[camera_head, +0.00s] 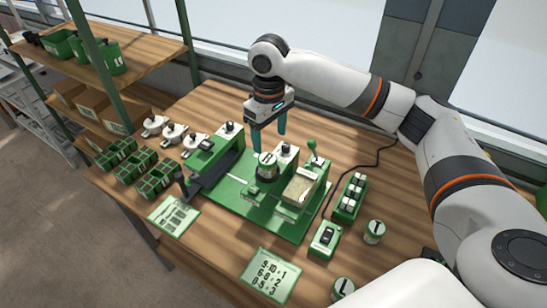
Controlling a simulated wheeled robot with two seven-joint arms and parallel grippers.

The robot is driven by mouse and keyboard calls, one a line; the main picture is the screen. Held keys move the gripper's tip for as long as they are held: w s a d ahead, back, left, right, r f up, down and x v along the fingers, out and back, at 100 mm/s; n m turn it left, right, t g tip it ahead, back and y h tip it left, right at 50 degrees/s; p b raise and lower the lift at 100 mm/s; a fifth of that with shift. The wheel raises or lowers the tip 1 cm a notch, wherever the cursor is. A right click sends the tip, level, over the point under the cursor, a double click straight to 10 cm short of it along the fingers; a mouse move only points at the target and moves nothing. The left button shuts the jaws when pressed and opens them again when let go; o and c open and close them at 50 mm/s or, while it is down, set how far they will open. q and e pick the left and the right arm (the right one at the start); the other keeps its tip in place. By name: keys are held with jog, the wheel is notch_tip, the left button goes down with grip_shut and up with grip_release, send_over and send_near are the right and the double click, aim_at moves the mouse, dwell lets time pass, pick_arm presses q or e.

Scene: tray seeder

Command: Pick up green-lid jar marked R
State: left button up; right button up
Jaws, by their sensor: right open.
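A small jar (267,166) with a pale, green-rimmed top stands on the green seeder machine (228,199) in the middle of the table. Its mark is too small to read for sure. My right gripper (269,141) points down just behind and above this jar. Its two teal fingers are apart, with nothing seen held between them. Two similar jars stand at the right: one marked T (374,232) and one marked L (343,288), the latter near the front edge. My left gripper is not in view.
A green rack of white-topped pieces (349,197) and a switch box (325,238) stand right of the machine. Green seed trays (134,167) and white round dispensers (174,133) lie left. A number card (270,276) lies in front. A cable crosses the back right.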

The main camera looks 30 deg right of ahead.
aim_at(268, 158)
jog(key=f, duration=0.2)
jog(key=f+p, duration=0.1)
jog(key=f, duration=0.1)
jog(key=shift+s+a, duration=0.2)
jog(key=shift+a, duration=0.15)
jog(key=shift+f, duration=0.35)
jog(key=f+p, duration=0.1)
jog(key=f, duration=0.1)
jog(key=w+f+p, duration=0.1)
jog(key=f, duration=0.1)
jog(key=shift+d+f, duration=0.2)
jog(key=shift+f, duration=0.55)
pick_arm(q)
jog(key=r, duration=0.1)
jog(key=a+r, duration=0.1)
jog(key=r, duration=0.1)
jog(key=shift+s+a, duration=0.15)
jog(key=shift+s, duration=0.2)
pick_arm(e)
jog(key=shift+c, duration=0.6)
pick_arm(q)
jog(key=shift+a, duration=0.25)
pick_arm(e)
jog(key=c, duration=1)
jog(key=shift+o, duration=0.2)
